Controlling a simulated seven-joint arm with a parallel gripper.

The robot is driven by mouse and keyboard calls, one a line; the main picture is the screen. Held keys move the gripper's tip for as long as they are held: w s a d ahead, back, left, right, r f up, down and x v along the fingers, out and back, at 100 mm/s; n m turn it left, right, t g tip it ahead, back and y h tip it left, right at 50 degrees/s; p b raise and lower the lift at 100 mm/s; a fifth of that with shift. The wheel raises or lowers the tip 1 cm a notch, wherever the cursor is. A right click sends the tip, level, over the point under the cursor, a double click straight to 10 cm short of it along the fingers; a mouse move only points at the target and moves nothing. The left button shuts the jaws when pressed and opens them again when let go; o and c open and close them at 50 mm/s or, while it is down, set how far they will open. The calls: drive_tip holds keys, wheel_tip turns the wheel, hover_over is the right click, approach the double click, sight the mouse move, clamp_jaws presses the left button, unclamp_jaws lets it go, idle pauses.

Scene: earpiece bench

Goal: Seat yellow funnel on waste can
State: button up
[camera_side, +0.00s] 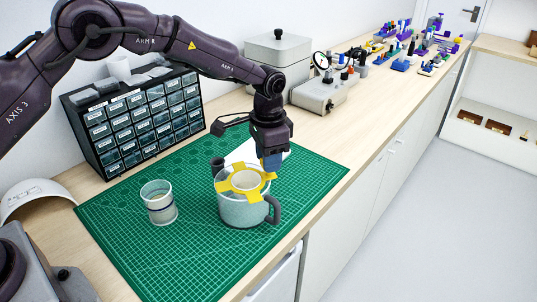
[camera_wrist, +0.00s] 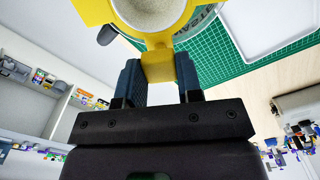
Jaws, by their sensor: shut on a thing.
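The yellow funnel (camera_side: 226,183) is a flat ring with several tabs and a pale round centre. It is at the mouth of a pale grey can (camera_side: 238,213) with a dark handle, which I take as the waste can. I cannot tell whether the funnel rests on the rim or is slightly above it. My gripper (camera_side: 271,164) is shut on one tab of the funnel, above the handle side of the can. In the wrist view the tab sits between the blue fingers (camera_wrist: 159,68), and the funnel ring (camera_wrist: 96,12) is cut off at the top.
A white sheet or tray (camera_side: 240,151) lies behind my gripper. A drawer cabinet (camera_side: 135,120) stands at the back left. The front-left mat is clear.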

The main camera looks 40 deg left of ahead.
drive_tip(key=o, duration=1)
drive_tip(key=shift+r, duration=0.1)
wheel_tip(320, 180, up, 12)
drive_tip(key=s+a+r+n+t, duration=0.2)
drive_tip(key=s+a+r, duration=0.1)
drive_tip(key=s, duration=0.7)
drive_tip(key=s+a+r+n+t, duration=0.1)
drive_tip(key=s+a+r, duration=0.2)
drive_tip(key=s, duration=0.8)
drive_tip(key=s+a+r+n+t, duration=0.2)
drive_tip(key=s+a+r, duration=0.1)
drive_tip(key=s, duration=0.7)
drive_tip(key=shift+s+a+r+n+t, duration=0.3)
drive_tip(key=shift+s+a+r, duration=0.05)
drive_tip(key=shift+s+r, duration=0.1)
